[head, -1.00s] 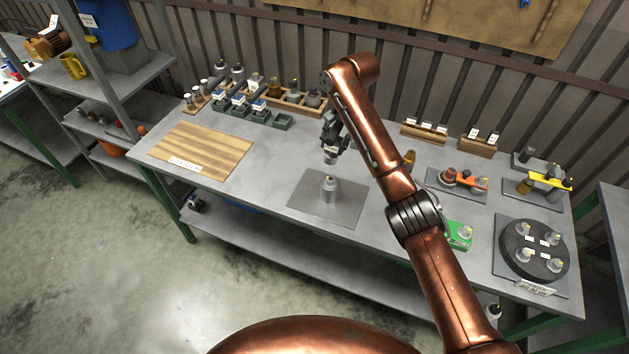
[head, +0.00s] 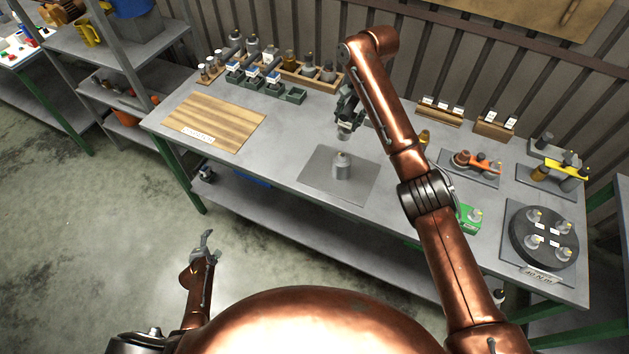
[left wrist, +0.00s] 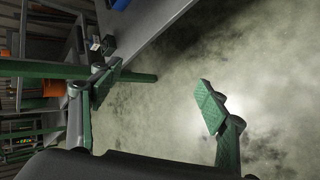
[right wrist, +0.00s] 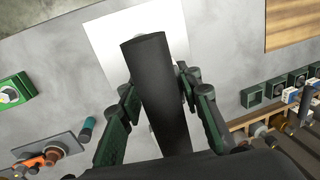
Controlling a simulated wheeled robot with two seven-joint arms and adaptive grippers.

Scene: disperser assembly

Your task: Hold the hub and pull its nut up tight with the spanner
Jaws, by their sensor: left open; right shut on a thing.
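A grey bottle-shaped metal part (head: 342,167), which looks like the hub, stands upright on a flat grey plate (head: 318,178) at the table's middle. My right gripper (head: 347,112) is above it, shut on a grey cylindrical piece (head: 344,132) that points down, apart from the part below. In the right wrist view this piece is a long dark bar (right wrist: 158,85) between the fingers (right wrist: 163,112), hiding what stands beneath. My left gripper (head: 207,240) is open and empty over the floor, before the table; its spread fingers show in the left wrist view (left wrist: 155,95). I cannot make out the nut.
An orange-handled tool (head: 485,165) and a yellow one (head: 553,177) lie on trays at the right; I cannot tell whether either is the spanner. A black round fixture (head: 520,250) carries several parts. A wooden board (head: 235,122) lies left; racks line the back.

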